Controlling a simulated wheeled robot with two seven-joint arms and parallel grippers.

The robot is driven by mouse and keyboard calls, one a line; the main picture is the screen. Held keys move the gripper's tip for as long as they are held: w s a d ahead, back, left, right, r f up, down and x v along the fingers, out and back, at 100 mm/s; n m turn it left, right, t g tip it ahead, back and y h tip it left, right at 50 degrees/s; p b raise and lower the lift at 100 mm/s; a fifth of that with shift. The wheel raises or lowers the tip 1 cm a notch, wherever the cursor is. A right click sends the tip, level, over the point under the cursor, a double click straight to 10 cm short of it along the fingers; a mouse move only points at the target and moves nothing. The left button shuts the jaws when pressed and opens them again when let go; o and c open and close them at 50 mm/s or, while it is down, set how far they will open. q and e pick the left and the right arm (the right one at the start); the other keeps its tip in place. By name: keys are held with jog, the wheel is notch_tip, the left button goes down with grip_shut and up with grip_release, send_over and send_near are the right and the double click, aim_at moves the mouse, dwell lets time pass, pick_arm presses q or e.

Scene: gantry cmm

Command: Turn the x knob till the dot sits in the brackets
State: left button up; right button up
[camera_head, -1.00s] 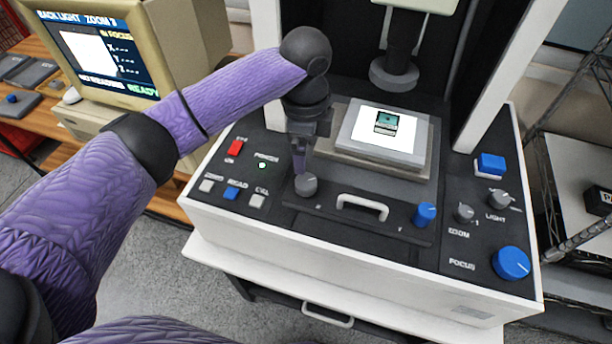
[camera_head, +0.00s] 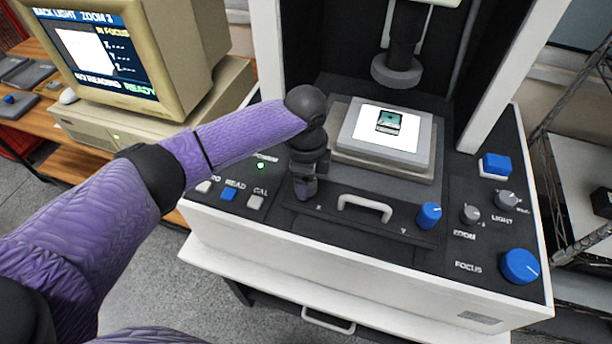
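The grey x knob sits at the left end of the dark front strip, above the small x label. My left gripper (camera_head: 304,190) points down over that spot and covers the knob almost wholly. I cannot tell whether its fingers are open around the knob or shut on it. The monitor (camera_head: 92,52) at upper left shows a white picture area, "IN FOCUS", "NO READING" and "READY". I cannot make out a dot or brackets on it. My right gripper is not in view.
The blue y knob (camera_head: 428,215) is right of the drawer-like handle (camera_head: 364,207). The stage (camera_head: 384,166) carries a bright plate with a small teal part (camera_head: 389,121). The blue focus knob (camera_head: 520,266) and zoom knob (camera_head: 470,214) are at right. READ button (camera_head: 229,194) is left of my gripper.

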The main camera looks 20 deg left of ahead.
pick_arm(q)
jog(key=c, duration=0.5)
jog(key=shift+r+n+p, duration=0.25)
jog(key=shift+n+p, duration=0.25)
jog(key=shift+p, duration=0.45)
jog(key=shift+c, duration=0.2)
jog(key=n+p, duration=0.4)
jog(key=shift+p, duration=0.35)
jog(key=n+p, duration=0.1)
jog(key=n, duration=0.1)
jog(key=shift+f+n+p, duration=0.1)
jog(key=shift+n+p, duration=0.75)
jog(key=shift+n, duration=0.45)
jog(key=shift+f+n, duration=0.1)
jog(key=shift+n, duration=0.2)
